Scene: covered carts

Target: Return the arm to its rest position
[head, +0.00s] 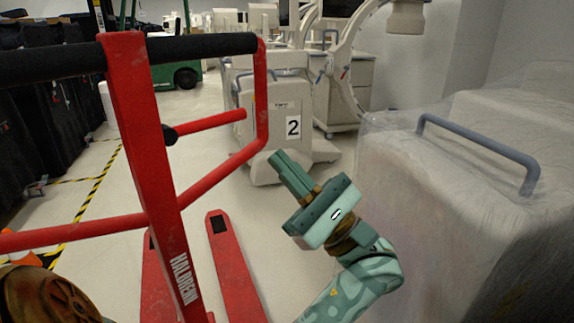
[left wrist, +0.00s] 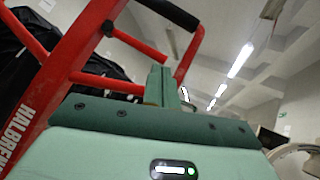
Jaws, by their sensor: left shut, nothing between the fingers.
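My left gripper (head: 284,166) is teal and sits right of centre in the head view. Its forearm rises from the bottom edge, and its fingers point up and away to the left. The fingers are together with nothing between them. In the left wrist view the closed fingers (left wrist: 165,82) stand up beyond the green gripper body. The gripper is in the gap between a red pallet truck (head: 140,130) on the left and a plastic-covered cart (head: 425,200) on the right, apart from both as far as I can see. My right gripper is not in view.
The pallet truck's red forks (head: 235,265) lie low beside my arm. It also shows in the left wrist view (left wrist: 35,105). The covered cart has a grey-blue handle (head: 480,145). A white machine marked 2 (head: 272,135) stands ahead. Pale floor is open between them.

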